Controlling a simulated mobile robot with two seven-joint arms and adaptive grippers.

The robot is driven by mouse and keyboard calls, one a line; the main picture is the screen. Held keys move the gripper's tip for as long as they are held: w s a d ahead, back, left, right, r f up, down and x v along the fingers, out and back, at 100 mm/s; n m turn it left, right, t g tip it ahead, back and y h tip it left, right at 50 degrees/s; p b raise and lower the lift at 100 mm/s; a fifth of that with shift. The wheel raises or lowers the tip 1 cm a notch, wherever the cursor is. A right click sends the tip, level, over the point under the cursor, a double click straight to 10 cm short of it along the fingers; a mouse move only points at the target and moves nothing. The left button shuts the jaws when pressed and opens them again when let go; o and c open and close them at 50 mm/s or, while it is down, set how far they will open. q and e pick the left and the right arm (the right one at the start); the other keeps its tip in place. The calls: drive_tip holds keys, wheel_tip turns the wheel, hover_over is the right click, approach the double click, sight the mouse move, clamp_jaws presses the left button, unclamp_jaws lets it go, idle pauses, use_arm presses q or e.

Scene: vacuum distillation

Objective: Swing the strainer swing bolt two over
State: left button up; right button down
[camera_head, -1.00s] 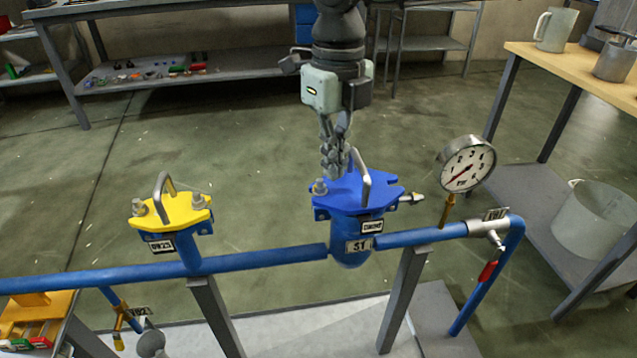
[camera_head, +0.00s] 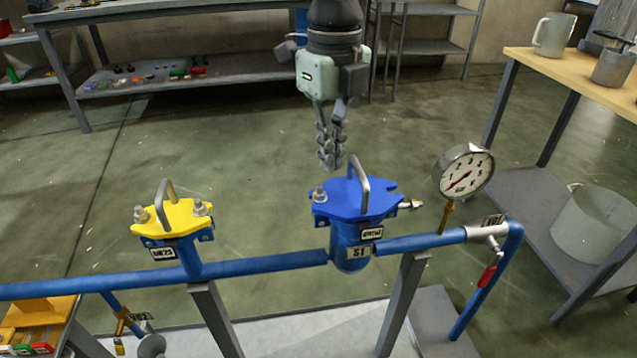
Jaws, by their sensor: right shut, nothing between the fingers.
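The blue strainer (camera_head: 352,240), tagged S1, sits in the blue pipe run with a blue lid (camera_head: 345,203) and an upright bar handle (camera_head: 360,183). One swing bolt (camera_head: 319,194) stands upright at the lid's left side. Another swing bolt (camera_head: 410,204) lies swung outward, about level, at the right side, clear of the lid's slot. My right gripper (camera_head: 330,163) is shut and empty, pointing down just above and behind the lid's left part, apart from the bolts. My left gripper is not in view.
A yellow-lidded strainer (camera_head: 172,216) stands to the left on the same pipe (camera_head: 260,262). A pressure gauge (camera_head: 466,171) rises on the right, near a red-handled valve (camera_head: 487,275). A wooden-topped table (camera_head: 570,70) stands far right. Open floor lies behind the pipe.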

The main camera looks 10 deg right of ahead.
drive_tip(key=shift+a+r+p, duration=0.15)
drive_tip(key=shift+r+p, duration=0.35)
drive_tip(key=shift+r, duration=0.6)
drive_tip(key=shift+a+r+p, duration=0.1)
drive_tip(key=shift+r+p, duration=0.35)
drive_tip(key=shift+r, duration=0.6)
drive_tip(key=c, duration=2.3)
unclamp_jaws()
